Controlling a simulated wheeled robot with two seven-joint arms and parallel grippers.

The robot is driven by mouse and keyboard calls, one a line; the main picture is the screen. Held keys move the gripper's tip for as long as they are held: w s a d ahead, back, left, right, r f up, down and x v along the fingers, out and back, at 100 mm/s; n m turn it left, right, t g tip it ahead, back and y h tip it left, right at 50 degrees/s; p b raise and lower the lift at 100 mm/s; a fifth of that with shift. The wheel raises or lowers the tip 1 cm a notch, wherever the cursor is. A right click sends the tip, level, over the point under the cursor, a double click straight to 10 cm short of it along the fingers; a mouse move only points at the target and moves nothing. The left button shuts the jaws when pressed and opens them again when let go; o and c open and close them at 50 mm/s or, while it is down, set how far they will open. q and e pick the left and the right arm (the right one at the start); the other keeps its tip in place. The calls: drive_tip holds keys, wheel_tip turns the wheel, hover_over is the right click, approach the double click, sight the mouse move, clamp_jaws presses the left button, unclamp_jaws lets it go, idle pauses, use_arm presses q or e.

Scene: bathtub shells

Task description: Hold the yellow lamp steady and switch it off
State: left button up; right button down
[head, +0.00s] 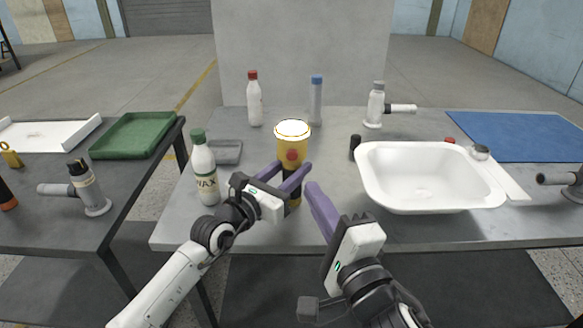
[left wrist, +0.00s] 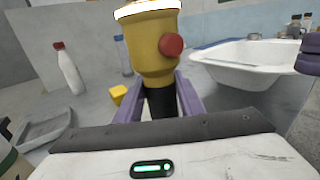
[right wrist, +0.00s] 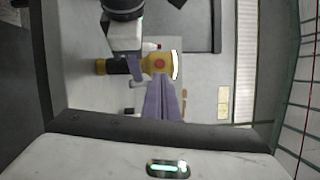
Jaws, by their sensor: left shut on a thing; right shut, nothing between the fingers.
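My left gripper (head: 291,180) is shut around the lamp's dark lower body (left wrist: 162,102). The red button (head: 291,155) faces my side and is uncovered. My right gripper (head: 311,188) is shut and empty, just right of the lamp's lower part and apart from the button.
A white bottle with a green cap (head: 204,170) stands left of my left gripper. A white basin (head: 425,205) is to the right, with a small dark cylinder (head: 355,146) beside it. A red-capped bottle (head: 254,100) and a blue-capped bottle (head: 316,100) stand behind the lamp.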

sight(292, 155)
drive_tip(key=w+a+m+g+y, duration=0.1)
drive_tip(key=w+a+g+y, duration=0.1)
drive_tip(key=w+g+y, duration=0.3)
drive_tip(key=shift+w+a+r+y, duration=0.4)
drive_tip(key=shift+w+y, duration=0.2)
drive_tip(key=shift+w, duration=0.65)
idle(2.1)
